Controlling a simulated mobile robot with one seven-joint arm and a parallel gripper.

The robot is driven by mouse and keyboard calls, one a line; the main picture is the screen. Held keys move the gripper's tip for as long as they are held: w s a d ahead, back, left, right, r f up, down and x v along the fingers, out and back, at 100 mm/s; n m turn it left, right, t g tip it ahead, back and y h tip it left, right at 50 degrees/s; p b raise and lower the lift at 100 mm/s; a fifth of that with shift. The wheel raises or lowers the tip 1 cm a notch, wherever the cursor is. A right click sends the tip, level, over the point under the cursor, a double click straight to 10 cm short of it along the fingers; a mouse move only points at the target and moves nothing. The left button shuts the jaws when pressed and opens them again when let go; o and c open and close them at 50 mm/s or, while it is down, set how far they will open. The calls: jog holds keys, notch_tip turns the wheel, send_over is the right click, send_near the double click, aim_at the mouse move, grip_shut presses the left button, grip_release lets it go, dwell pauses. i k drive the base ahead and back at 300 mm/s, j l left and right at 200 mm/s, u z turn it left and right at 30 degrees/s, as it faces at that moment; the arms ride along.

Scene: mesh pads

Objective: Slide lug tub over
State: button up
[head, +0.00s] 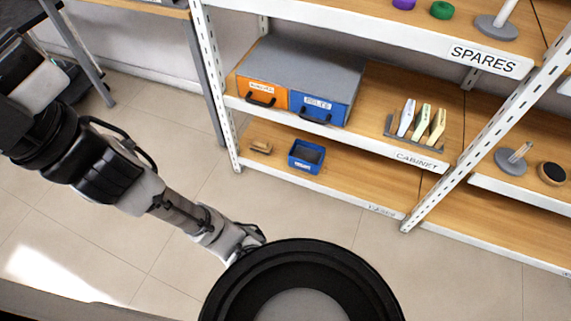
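A small blue open tub (306,156) stands on the lowest shelf, left of its middle, near the front edge. Its dark inside shows, and a small white label on its front is too small to read; I take it as the lug tub. My gripper (253,238) is at the end of my arm, out over the floor in front of the shelf. It is below the tub in the picture and well apart from it. Its fingertips are partly hidden by a round black part in the foreground, so its opening is unclear.
The lowest shelf (360,182) is bare to the tub's right. Above, the "CABINET" shelf (385,96) holds a grey cabinet (305,66) with orange and blue drawers and a rack of upright pieces (422,122). A white post stands left.

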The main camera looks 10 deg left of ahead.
aim_at(306, 156)
jog(key=i+l, duration=0.15)
jog(key=l, duration=0.25)
jog(key=i+l, duration=0.15)
jog(key=l, duration=0.25)
jog(key=i+l+u, duration=0.1)
jog(key=l, duration=0.3)
jog(key=u, duration=1.7)
jog(key=i+l, duration=0.1)
jog(key=l, duration=0.25)
jog(key=i+l, duration=0.15)
jog(key=l, duration=0.2)
